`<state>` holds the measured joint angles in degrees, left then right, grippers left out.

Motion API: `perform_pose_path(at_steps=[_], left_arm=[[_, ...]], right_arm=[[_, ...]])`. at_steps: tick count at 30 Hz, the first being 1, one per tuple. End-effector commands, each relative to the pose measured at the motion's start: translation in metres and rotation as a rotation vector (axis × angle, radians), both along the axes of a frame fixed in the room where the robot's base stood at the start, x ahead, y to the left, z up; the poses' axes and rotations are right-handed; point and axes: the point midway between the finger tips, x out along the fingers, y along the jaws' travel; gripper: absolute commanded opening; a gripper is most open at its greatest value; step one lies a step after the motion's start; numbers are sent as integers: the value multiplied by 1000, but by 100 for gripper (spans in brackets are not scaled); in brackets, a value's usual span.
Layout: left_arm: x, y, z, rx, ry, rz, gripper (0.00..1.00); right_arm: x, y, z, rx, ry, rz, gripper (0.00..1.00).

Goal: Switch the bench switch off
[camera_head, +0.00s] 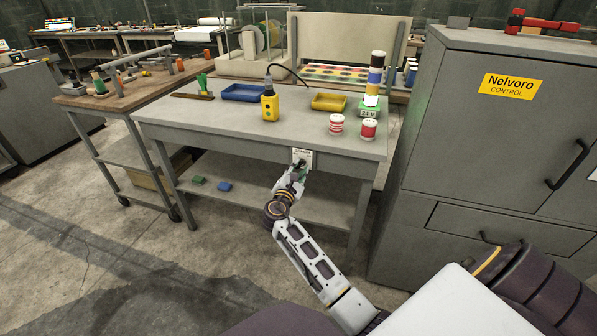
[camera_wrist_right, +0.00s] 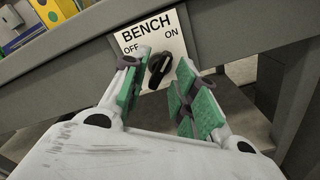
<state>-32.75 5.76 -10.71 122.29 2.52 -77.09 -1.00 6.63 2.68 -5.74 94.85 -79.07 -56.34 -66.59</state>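The bench switch is a black rotary knob (camera_wrist_right: 158,68) on a white plate (camera_wrist_right: 182,42) lettered BENCH, with OFF at left and ON at right. The knob's upper end appears to lean toward the ON side. In the head view the plate (camera_head: 302,156) sits on the front edge of the grey workbench (camera_head: 220,128). My right gripper (camera_wrist_right: 160,85) is open, with green-padded fingers on either side of the knob. I cannot tell whether either finger touches it. The right gripper (camera_head: 297,176) also shows at the plate in the head view. My left gripper is not in view.
A grey cabinet (camera_head: 480,130) is at right. Floor at lower left is clear.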

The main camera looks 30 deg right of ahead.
Motion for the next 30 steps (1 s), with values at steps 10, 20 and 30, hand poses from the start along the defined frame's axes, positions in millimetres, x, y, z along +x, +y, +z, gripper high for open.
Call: perform_pose_path(at_steps=[10, 20, 30], left_arm=[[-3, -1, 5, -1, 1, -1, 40], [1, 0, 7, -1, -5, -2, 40], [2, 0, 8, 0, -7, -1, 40]], right_arm=[[2, -2, 1, -1, 1, 0, 29], [3, -3, 0, -1, 0, 1, 29], [3, -3, 0, 0, 0, 1, 3]])
